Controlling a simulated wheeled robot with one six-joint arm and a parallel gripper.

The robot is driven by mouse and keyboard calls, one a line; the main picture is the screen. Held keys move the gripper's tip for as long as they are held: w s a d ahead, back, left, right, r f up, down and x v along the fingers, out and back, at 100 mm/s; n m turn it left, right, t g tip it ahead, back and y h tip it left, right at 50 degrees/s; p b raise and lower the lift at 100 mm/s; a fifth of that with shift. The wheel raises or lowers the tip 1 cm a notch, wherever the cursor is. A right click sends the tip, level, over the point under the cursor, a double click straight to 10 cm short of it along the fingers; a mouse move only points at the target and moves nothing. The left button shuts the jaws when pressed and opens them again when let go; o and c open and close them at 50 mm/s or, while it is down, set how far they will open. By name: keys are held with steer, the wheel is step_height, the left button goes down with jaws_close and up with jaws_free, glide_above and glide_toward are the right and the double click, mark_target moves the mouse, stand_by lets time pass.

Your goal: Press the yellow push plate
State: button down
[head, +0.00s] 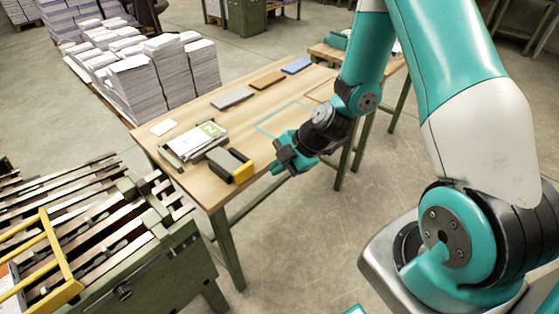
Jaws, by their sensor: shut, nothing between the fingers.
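The yellow push plate (244,172) is on the front end of a small dark grey device (225,160) on the wooden table (225,193), near its front edge. My gripper (279,163) is just to the right of the plate, close to it, at the end of the teal arm. Its fingers point left toward the plate and are closed, with nothing visible between them. A small gap seems to show between fingers and plate, but I cannot tell if they touch.
A holder with papers (197,141) stands behind the device. Grey, brown and blue flat blocks (267,80) lie farther back. A teal outline (283,117) marks bare tabletop. A green machine with slats (120,240) stands at left. Paper stacks (137,85) stand behind the table.

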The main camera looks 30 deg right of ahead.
mark_target(244, 180)
steer(key=w+a+f, duration=0.2)
steer(key=w+a+f+p, duration=0.1)
steer(key=w+a+f, duration=0.1)
steer(key=w, duration=0.1)
steer(key=shift+f, duration=0.35)
steer(key=shift+w+a, duration=0.15)
steer(key=shift+w, duration=0.25)
steer(key=shift+f, duration=0.1)
